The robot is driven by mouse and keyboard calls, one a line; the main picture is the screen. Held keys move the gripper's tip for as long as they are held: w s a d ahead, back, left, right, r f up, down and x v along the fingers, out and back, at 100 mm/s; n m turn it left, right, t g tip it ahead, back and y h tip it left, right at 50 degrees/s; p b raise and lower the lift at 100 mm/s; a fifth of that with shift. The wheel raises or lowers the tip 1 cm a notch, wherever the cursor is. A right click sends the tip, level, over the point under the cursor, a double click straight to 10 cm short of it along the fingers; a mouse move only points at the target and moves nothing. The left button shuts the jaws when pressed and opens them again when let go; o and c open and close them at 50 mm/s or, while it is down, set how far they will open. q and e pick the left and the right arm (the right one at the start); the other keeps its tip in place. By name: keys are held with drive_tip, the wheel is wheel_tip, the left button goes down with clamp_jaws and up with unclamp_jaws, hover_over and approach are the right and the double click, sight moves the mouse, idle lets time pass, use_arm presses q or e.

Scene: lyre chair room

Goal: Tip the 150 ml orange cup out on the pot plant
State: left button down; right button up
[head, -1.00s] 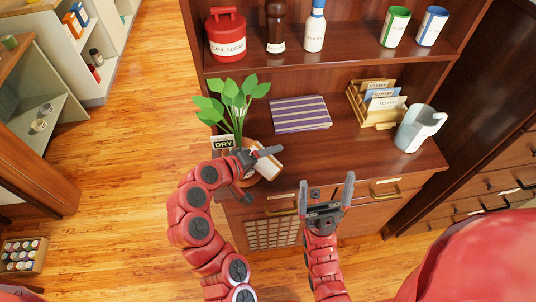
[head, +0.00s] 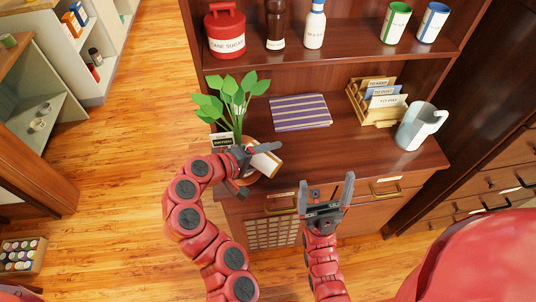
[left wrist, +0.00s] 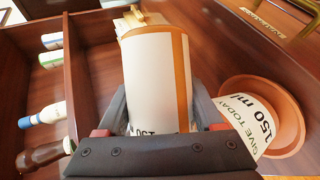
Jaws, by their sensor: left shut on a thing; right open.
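My left gripper (head: 243,166) is shut on the white cup with orange bands (head: 264,164). The cup is tilted beside the pot plant (head: 238,97), close to its pot. In the left wrist view the cup (left wrist: 158,75) sits between the fingers, its lettering partly hidden. My right gripper (head: 326,197) is open and empty in front of the counter.
A striped purple book (head: 301,112), a wooden letter rack (head: 378,103) and a pale jug (head: 420,127) stand on the counter. The shelf above holds a red sugar tin (head: 226,35), bottles and two cups. The counter's front middle is clear.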

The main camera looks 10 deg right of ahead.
use_arm(q)
drive_tip(key=shift+w+a+r+n, duration=0.1)
drive_tip(key=shift+r+n, duration=0.1)
drive_tip(key=shift+n, duration=0.1)
drive_tip(key=shift+r+h, duration=0.1)
drive_tip(key=shift+h, duration=0.2)
drive_tip(key=shift+r+n, duration=0.15)
drive_tip(key=shift+n, duration=0.15)
drive_tip(key=shift+r+g+h, duration=0.1)
drive_tip(key=shift+g+h, duration=0.2)
drive_tip(key=shift+g, duration=0.1)
drive_tip(key=shift+w+a+r+n+p, duration=0.1)
drive_tip(key=shift+a+r+n+p, duration=0.05)
drive_tip(key=shift+r+n+p, duration=0.3)
drive_tip(key=shift+w+n+h+p, duration=0.1)
drive_tip(key=shift+n+h+p, duration=0.15)
drive_tip(key=shift+h+p, duration=0.2)
drive_tip(key=shift+f, duration=0.1)
